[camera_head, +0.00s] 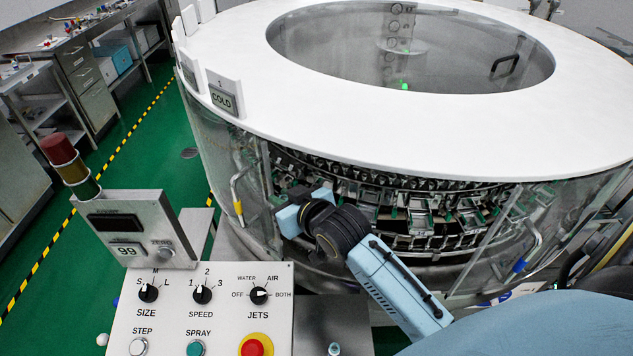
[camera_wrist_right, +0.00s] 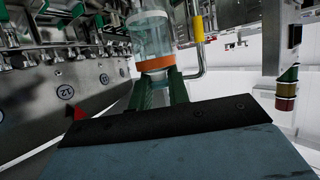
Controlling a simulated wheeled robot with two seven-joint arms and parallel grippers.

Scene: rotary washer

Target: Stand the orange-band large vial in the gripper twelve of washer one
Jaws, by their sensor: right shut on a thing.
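In the right wrist view my right gripper (camera_wrist_right: 160,88) is shut on a clear large vial (camera_wrist_right: 150,38) with an orange band (camera_wrist_right: 155,63). Its green fingers close just below or at the band, and the vial's upper end runs out of the picture. In the head view my right arm (camera_head: 375,265) reaches to the opening of the round washer (camera_head: 350,110); the gripper tips and vial are hidden there. In the wrist view the washer's ring (camera_wrist_right: 85,90) is left of the vial, with number labels, one looking like 12 (camera_wrist_right: 66,92). The vial appears apart from the ring. My left gripper is not in view.
A control panel (camera_head: 200,320) with knobs and buttons stands front left, with a counter box (camera_head: 140,232) and signal tower (camera_head: 68,165) behind it. Clear door panels (camera_head: 497,245) flank the washer opening. A yellow-marked handle (camera_wrist_right: 197,32) is close right of the vial.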

